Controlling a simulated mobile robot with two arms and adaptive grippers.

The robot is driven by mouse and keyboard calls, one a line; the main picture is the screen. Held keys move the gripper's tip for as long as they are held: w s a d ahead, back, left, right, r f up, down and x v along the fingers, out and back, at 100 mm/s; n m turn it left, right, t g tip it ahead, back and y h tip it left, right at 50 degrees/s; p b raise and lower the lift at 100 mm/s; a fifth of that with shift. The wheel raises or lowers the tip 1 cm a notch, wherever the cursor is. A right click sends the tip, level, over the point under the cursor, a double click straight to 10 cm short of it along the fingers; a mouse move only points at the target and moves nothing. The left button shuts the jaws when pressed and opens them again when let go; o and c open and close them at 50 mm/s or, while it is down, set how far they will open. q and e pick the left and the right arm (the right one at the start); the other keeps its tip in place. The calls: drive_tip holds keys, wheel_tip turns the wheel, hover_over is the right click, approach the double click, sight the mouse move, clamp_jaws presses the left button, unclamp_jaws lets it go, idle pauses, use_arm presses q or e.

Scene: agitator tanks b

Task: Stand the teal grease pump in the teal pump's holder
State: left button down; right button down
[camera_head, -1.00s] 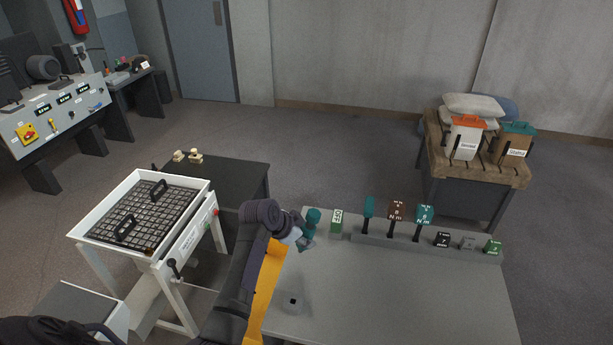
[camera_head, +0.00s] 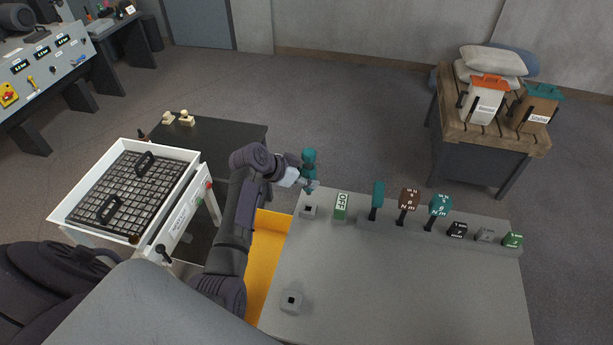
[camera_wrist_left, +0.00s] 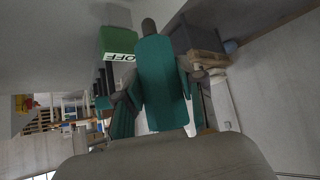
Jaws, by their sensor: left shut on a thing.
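The teal grease pump (camera_head: 309,160) is in my left gripper (camera_head: 303,181), upright or nearly so, above the far left corner of the grey table (camera_head: 400,285). In the left wrist view the pump (camera_wrist_left: 162,85) stands between the two fingers of the gripper (camera_wrist_left: 160,88), which are shut on it. Two grey blocks with dark square sockets are on the table: one at the far left corner (camera_head: 309,211), just below the pump and apart from it, and one at the near left (camera_head: 291,301). I cannot tell which is the teal pump's holder. My right gripper is out of view.
A green OFF block (camera_head: 341,207) stands right of the far socket block. A rack (camera_head: 400,224) with teal and brown tools and small labelled blocks runs along the far edge. The table's middle is clear. A white sieve machine (camera_head: 130,195) stands left.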

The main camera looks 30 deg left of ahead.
sight(306, 191)
use_arm(q)
drive_tip(key=shift+w+a+r, duration=0.1)
wheel_tip(306, 191, down, 3)
drive_tip(key=shift+r+b, duration=0.15)
drive_tip(key=shift+b, duration=0.9)
drive_tip(key=shift+f+b, duration=1.2)
drive_tip(key=shift+f, duration=0.35)
drive_tip(key=shift+f, duration=0.2)
drive_tip(key=shift+f+b, duration=1.4)
drive_tip(key=shift+f, duration=0.35)
drive_tip(key=c, duration=0.6)
unclamp_jaws()
